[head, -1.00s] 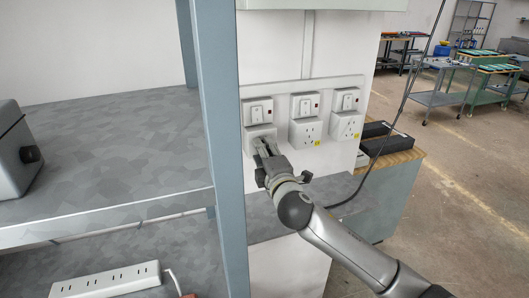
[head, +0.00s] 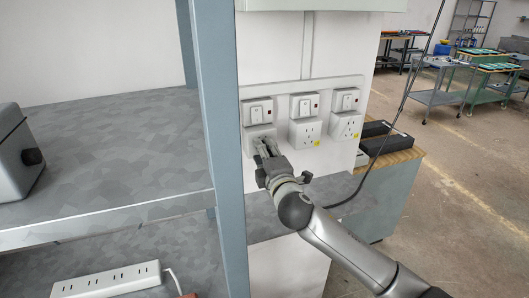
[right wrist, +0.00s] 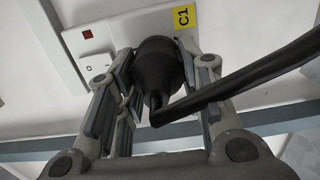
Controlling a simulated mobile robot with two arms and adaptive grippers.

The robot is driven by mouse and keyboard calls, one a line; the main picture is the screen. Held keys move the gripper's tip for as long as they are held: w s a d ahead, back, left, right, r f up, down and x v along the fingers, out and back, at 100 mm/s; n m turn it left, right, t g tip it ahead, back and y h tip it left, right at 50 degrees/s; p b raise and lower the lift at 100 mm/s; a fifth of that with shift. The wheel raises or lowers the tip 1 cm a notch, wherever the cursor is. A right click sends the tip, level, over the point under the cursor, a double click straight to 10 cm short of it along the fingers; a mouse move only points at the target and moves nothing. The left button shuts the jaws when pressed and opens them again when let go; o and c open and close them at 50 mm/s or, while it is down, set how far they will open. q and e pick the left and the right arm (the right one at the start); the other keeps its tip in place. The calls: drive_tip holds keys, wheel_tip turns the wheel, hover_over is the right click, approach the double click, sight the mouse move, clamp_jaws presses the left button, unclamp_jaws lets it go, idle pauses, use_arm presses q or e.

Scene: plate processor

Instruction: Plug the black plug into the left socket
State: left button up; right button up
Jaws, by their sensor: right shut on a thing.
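The black plug (right wrist: 158,68) is between the fingers of my right gripper (right wrist: 150,88) in the right wrist view, right against a white socket plate (right wrist: 92,42). Its black cable (right wrist: 260,75) runs off to the right. The plug's pins and the socket holes behind it are hidden, so I cannot tell how far in it is. In the head view my right gripper (head: 266,150) is shut at the left socket (head: 258,132), the leftmost of three on the wall panel. The plug is hidden there by the fingers. My left gripper is not in view.
The middle socket (head: 305,131) and right socket (head: 347,125) are empty. A blue-grey post (head: 222,150) stands just left of the sockets. A white power strip (head: 105,281) lies on the lower shelf. A black cable (head: 385,145) hangs to the right.

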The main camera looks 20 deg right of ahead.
drive_tip(key=shift+w, duration=0.5)
drive_tip(key=o, duration=1.1)
drive_tip(key=shift+s, duration=0.1)
